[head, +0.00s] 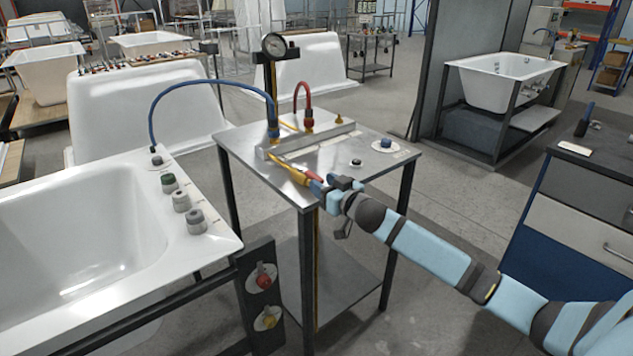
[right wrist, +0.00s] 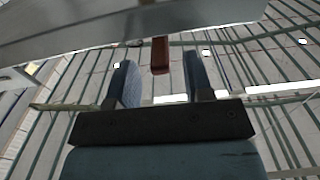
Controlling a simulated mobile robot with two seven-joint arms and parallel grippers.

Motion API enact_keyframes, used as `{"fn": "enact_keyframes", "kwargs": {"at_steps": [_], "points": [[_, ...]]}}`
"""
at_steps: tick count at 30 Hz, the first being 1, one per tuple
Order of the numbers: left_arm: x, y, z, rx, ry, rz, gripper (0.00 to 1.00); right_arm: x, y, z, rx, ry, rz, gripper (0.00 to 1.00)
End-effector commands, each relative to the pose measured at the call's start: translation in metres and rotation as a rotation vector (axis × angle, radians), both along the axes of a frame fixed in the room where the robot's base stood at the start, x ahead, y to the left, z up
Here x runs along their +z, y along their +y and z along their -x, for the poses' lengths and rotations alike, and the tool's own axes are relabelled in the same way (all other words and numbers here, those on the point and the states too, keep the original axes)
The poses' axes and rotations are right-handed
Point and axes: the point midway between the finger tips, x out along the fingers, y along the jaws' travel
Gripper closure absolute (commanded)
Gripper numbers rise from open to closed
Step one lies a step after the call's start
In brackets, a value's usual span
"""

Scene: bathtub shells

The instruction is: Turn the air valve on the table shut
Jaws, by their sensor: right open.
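My right gripper (head: 325,184) is at the table's front edge, close to this handle. In the right wrist view, a red-brown handle (right wrist: 160,54) sticks out below a grey metal surface. It lies ahead of and between the two open fingers of my right gripper (right wrist: 160,80); I cannot tell whether either finger touches it. The valve body is mostly hidden. My left gripper is not in view.
A pressure gauge (head: 274,45) stands behind the manifold, with a blue hose (head: 180,88) and a red hose (head: 297,88). A white bathtub (head: 80,215) stands close on the left. A drawer cabinet (head: 590,200) stands at right. Floor shows between table and cabinet.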

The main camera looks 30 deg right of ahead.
Motion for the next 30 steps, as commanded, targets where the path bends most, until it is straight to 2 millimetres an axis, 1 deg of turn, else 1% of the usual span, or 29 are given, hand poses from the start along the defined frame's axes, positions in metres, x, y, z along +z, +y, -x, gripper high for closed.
{"fn": "enact_keyframes", "kwargs": {"at_steps": [1, 3, 7, 12, 18, 19, 20, 21, 23, 24, 25, 30], "points": [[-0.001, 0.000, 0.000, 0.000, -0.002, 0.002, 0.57, 0.000, 0.000, -0.008, 0.000, -0.002, 0.001, 0.53], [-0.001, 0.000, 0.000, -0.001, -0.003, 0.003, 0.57, 0.000, 0.001, -0.017, -0.001, -0.001, 0.001, 0.53], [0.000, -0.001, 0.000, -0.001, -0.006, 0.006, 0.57, 0.000, 0.002, -0.028, -0.001, 0.000, 0.001, 0.53], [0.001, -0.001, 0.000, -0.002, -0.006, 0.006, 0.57, 0.000, 0.003, -0.033, 0.000, 0.001, 0.000, 0.53], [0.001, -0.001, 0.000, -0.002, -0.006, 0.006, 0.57, 0.000, 0.003, -0.033, 0.000, 0.001, 0.000, 0.53], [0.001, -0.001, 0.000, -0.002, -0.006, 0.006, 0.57, 0.000, 0.003, -0.033, 0.000, 0.001, 0.000, 0.55], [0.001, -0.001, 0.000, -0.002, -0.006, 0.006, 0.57, 0.000, 0.003, -0.033, 0.000, 0.001, 0.000, 0.62], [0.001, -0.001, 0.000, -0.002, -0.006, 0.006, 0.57, 0.000, 0.003, -0.033, 0.000, 0.001, 0.000, 0.72], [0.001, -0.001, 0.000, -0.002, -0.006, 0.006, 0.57, 0.000, 0.003, -0.033, 0.000, 0.001, 0.000, 0.85], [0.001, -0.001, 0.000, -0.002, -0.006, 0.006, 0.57, 0.000, 0.003, -0.033, 0.000, 0.001, 0.000, 0.95], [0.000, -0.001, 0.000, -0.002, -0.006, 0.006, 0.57, 0.000, 0.003, -0.033, 0.000, 0.001, 0.000, 1.00], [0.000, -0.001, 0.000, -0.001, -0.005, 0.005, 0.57, 0.000, 0.003, -0.033, 0.001, 0.000, 0.000, 1.00]]}}
